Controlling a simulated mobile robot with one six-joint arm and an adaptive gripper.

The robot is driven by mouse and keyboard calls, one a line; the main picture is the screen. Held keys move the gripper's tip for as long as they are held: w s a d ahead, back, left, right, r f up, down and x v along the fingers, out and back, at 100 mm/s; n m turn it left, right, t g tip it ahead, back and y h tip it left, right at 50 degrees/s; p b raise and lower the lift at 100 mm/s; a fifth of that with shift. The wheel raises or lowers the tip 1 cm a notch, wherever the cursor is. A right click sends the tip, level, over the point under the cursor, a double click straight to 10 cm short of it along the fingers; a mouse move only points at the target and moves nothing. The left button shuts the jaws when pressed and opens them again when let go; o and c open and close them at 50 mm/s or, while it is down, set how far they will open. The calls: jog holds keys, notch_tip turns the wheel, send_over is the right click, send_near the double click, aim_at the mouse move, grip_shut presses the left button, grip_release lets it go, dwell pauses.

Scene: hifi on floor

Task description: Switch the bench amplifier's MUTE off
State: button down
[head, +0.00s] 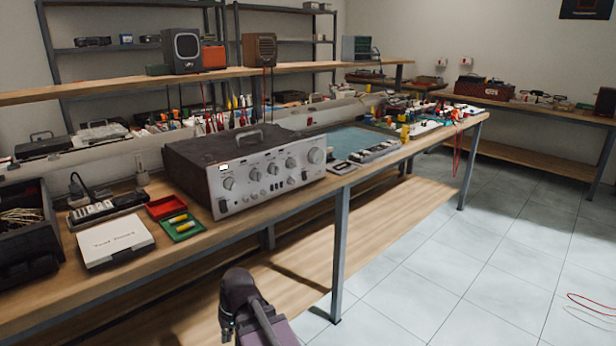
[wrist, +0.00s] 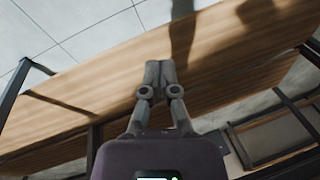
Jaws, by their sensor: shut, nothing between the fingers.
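The bench amplifier (head: 262,172) stands on the workbench in the head view. It has a silver front panel with several knobs, small switches, a small lit display at the upper left and a carry handle on its dark top. Which control is MUTE is too small to tell. My gripper shows in the wrist view (wrist: 160,68) with its two fingers together and nothing between them. It is below the bench top, over the wooden lower shelf (wrist: 90,85), and apart from the amplifier. In the head view my arm shows at the bottom centre, below the amplifier; the fingertips are not clear there.
The workbench top (head: 130,240) has its front edge between my arm and the amplifier. A white box (head: 115,241), a red tray (head: 166,206) and a green tray (head: 182,227) lie left of the amplifier. A metal bench leg (head: 340,250) stands to the right.

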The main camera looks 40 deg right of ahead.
jog(key=w+d+r+m+t+y+p, duration=0.2)
jog(key=w+d+r+m+t+p, duration=0.15)
jog(key=d+r, duration=0.45)
jog(key=m+t+h+p, duration=0.3)
jog(key=m+t+p, duration=0.7)
jog(key=m+t, duration=0.2)
send_near(305, 179)
jog(key=s+r, duration=0.1)
jog(key=s, duration=0.5)
jog(key=shift+s+d+r+n+g, duration=0.15)
jog(key=shift+d+r+n+g, duration=0.1)
jog(key=shift+d, duration=0.1)
jog(key=w, duration=0.4)
jog(key=w+a+f+b, duration=0.1)
jog(key=w, duration=0.9)
jog(key=shift+a+f, duration=0.15)
jog(key=shift+f, duration=0.25)
